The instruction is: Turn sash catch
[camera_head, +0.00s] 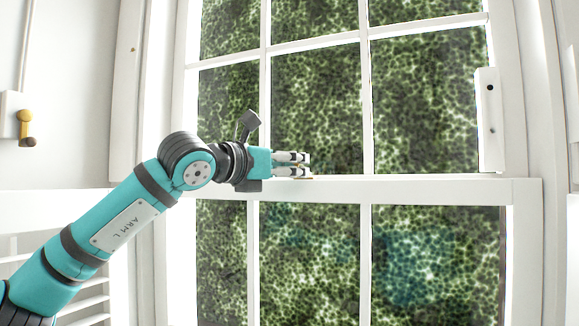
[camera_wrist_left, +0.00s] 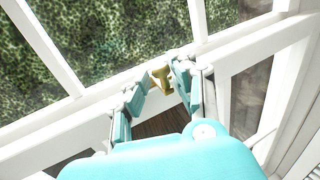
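The sash catch (camera_wrist_left: 161,77) is a small brass-coloured piece on the white meeting rail of the window. In the left wrist view it stands between the two fingertips. In the head view only a sliver of brass shows under the fingers, and the rest is hidden. My left gripper (camera_head: 305,164) reaches in from the left, just above the rail. It also shows in the left wrist view (camera_wrist_left: 160,84), its fingers apart on either side of the catch. Firm contact with the catch is not clear. My right gripper is in neither view.
The white meeting rail (camera_head: 420,190) crosses the window, with glazing bars above and below. A white block with dark dots (camera_head: 489,120) is on the right frame. A yellow knob fitting (camera_head: 25,127) is on the left wall. The rail right of the gripper is clear.

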